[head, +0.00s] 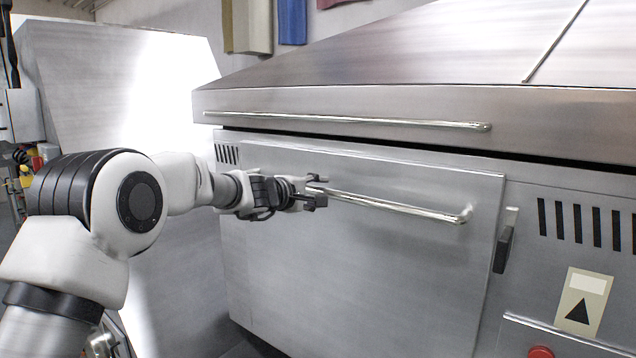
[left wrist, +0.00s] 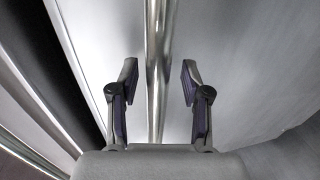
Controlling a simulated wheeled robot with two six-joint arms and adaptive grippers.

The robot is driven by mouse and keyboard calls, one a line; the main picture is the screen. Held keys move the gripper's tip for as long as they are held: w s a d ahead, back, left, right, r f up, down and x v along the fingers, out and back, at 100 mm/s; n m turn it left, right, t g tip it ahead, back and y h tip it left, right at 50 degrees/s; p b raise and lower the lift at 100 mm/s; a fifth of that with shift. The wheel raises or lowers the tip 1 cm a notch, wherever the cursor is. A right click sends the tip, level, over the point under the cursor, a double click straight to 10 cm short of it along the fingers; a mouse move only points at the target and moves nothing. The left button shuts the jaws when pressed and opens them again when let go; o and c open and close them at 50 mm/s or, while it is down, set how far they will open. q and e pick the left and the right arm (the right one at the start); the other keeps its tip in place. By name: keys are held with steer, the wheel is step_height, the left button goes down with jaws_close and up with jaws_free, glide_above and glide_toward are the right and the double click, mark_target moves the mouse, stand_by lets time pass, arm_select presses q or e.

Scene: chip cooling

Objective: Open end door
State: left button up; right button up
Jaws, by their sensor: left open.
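The end door (head: 350,260) is a grey metal panel on the front of a large steel machine. It looks shut or nearly so; I cannot tell exactly. Its handle (head: 400,207) is a shiny horizontal bar near the top of the panel. My left gripper (head: 318,191) is at the left end of this bar. In the left wrist view the bar (left wrist: 158,60) runs between the two open fingers of the gripper (left wrist: 158,82), with a gap on both sides. The right gripper is not in view.
A second long bar (head: 350,121) runs along the hood above the door. A dark latch (head: 505,238) sits at the door's right edge. Vents, a warning label (head: 582,302) and a red button (head: 541,352) are further right. A bright metal panel (head: 120,80) stands behind my left arm.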

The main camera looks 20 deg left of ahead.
arm_select(q)
steer(key=shift+s+d+r, duration=0.15)
steer(key=shift+d, duration=0.2)
jaws_close()
